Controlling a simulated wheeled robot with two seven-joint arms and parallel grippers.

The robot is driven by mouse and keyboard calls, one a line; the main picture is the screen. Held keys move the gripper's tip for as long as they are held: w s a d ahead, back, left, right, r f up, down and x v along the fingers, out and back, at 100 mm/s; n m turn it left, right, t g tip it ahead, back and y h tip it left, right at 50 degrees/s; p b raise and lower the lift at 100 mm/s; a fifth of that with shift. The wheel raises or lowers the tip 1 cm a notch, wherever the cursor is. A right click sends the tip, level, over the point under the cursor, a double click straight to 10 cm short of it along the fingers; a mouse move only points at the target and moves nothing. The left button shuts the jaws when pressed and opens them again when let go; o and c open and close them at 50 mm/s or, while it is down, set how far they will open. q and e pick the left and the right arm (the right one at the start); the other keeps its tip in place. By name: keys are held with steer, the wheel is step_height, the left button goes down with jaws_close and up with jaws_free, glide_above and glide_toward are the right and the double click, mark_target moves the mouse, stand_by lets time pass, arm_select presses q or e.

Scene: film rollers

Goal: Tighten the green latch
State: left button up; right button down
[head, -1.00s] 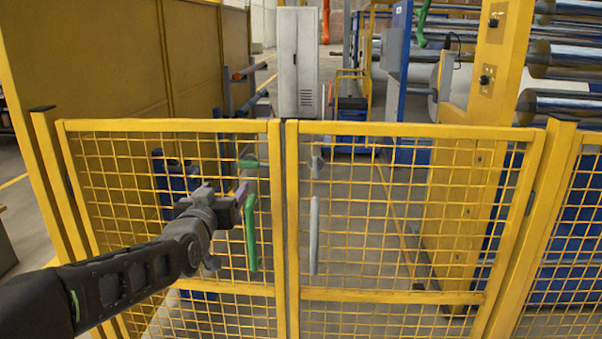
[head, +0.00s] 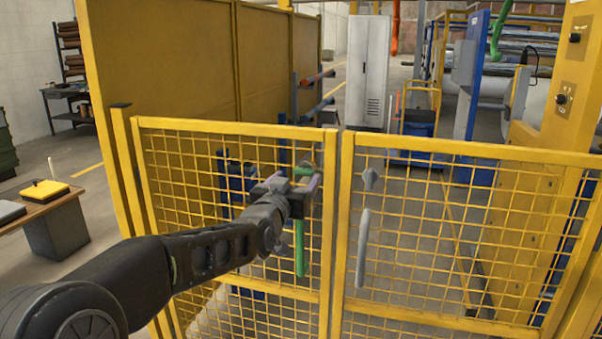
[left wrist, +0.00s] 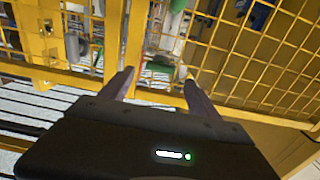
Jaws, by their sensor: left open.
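My left gripper (head: 304,187) is in front of the door, just below and partly over the latch. In the left wrist view the gripper (left wrist: 158,82) is open, its two fingers apart. A green piece (left wrist: 179,73) shows beyond and between the fingertips, nearer the right one. I cannot tell whether it touches a finger. My right gripper is not in view.
Yellow frame bars (head: 336,235) border the doors. A table with a yellow box (head: 45,190) stands at the left. A white cabinet (head: 368,75) stands behind the gate.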

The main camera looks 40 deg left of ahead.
mark_target(302, 172)
arm_select(q)
steer(key=x, duration=0.4)
steer(key=shift+w+a+p, duration=0.1)
steer(key=shift+w+p, duration=0.1)
steer(key=shift+p, duration=0.2)
steer(key=shift+c, duration=0.4)
steer(key=c, duration=1.3)
